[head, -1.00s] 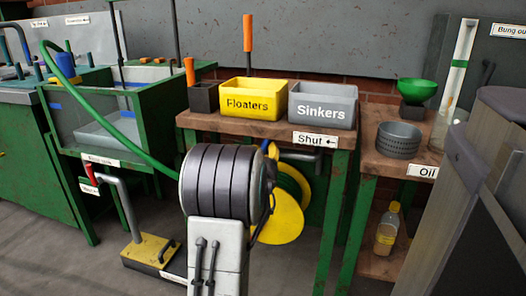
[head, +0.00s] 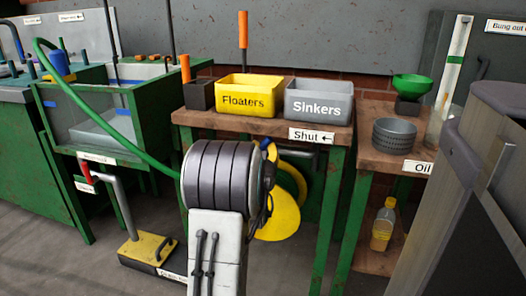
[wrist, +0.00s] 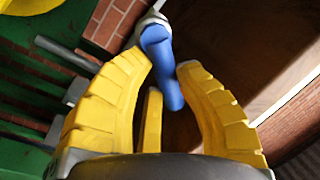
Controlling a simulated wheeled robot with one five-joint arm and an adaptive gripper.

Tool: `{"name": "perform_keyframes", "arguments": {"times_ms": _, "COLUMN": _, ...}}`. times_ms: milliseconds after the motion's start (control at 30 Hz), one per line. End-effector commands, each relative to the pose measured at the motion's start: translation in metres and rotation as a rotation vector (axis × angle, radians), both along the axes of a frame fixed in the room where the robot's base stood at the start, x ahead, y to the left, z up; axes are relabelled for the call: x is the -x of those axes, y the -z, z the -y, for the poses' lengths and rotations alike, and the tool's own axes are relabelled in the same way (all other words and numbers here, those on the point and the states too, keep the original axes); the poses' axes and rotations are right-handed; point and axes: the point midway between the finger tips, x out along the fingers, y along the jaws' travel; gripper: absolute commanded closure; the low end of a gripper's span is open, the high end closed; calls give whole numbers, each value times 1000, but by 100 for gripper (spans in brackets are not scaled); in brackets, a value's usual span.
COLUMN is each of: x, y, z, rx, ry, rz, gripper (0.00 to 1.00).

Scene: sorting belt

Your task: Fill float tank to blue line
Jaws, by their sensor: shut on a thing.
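The float tank (head: 128,140) is the green-framed, clear-walled tank at left in the head view. A short blue line (head: 48,104) marks its left side, and the water level is not clear to me. A green hose (head: 118,125) arcs from a blue nozzle (head: 58,62) at the tank's left rim down behind my arm. In the wrist view, my gripper's (wrist: 163,64) yellow fingers are shut on a blue handle (wrist: 160,48) joined to a pale metal fitting. In the head view my arm hides the grip.
A wooden bench carries a yellow Floaters bin (head: 247,98), a grey Sinkers bin (head: 320,102) and a "Shut" label (head: 311,135) with a left arrow. A yellow reel (head: 277,220) sits below it. A yellow foot pedal (head: 147,249) stands on the floor at left. A grey bin (head: 470,200) blocks the right.

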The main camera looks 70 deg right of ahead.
Motion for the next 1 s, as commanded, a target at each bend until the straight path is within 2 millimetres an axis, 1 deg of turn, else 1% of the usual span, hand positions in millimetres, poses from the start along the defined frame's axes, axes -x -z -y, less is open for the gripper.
{"name": "perform_keyframes", "arguments": {"times_ms": 33, "x": 1, "y": -4, "z": 1, "rx": 9, "ry": 1, "rz": 2, "gripper": 68}}
{"name": "perform_keyframes", "arguments": {"times_ms": 300, "x": 0, "y": -2, "z": 0, "rx": 5, "ry": 1, "rz": 0, "gripper": 44}}
{"name": "perform_keyframes", "arguments": {"times_ms": 333, "x": 0, "y": -2, "z": 0, "rx": 4, "ry": 0, "rz": 0, "gripper": 42}}
{"name": "perform_keyframes", "arguments": {"times_ms": 667, "x": 1, "y": -1, "z": -3, "rx": 2, "ry": 0, "rz": -1, "gripper": 42}}
{"name": "perform_keyframes", "arguments": {"times_ms": 767, "x": 2, "y": 0, "z": -11, "rx": 1, "ry": 1, "rz": -1, "gripper": 42}}
{"name": "perform_keyframes", "arguments": {"times_ms": 1000, "x": 7, "y": 3, "z": -39, "rx": 1, "ry": 1, "rz": -1, "gripper": 42}}
